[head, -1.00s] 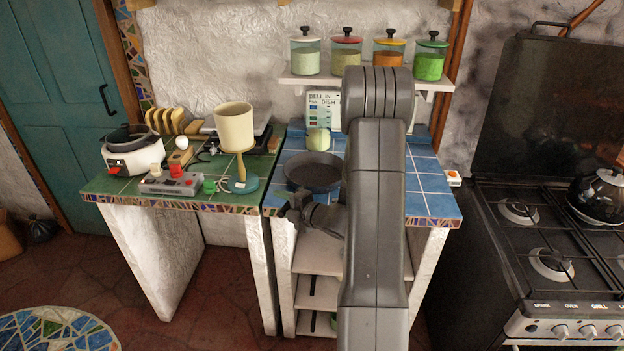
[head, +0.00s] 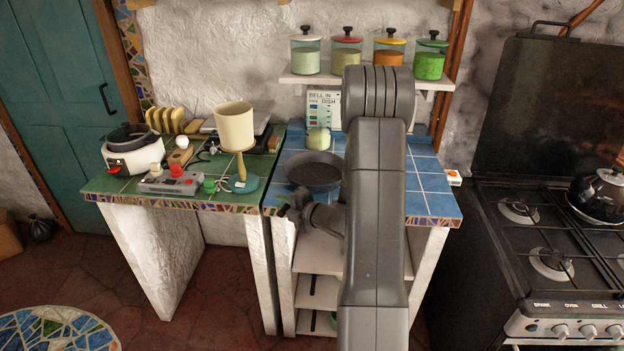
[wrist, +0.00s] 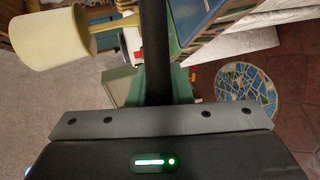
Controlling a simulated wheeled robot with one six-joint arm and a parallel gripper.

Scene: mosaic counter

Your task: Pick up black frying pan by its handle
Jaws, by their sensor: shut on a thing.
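The black frying pan (head: 316,172) is at the front left of the blue-tiled counter (head: 430,190) in the head view, its bowl facing up. My arm covers part of its right side. I cannot tell whether its base touches the tiles. My gripper (head: 290,207) is at the counter's front edge, just in front of the pan, and is shut on the pan's handle. The dark handle (wrist: 153,50) runs upward from the gripper's grey edge in the wrist view.
A pale green round item (head: 318,138) sits behind the pan. A cream cup-shaped lamp (head: 235,128) stands close by on the left, on the green-tiled counter (head: 125,187). A shelf of jars (head: 365,82) is above. The stove (head: 550,250) is to the right.

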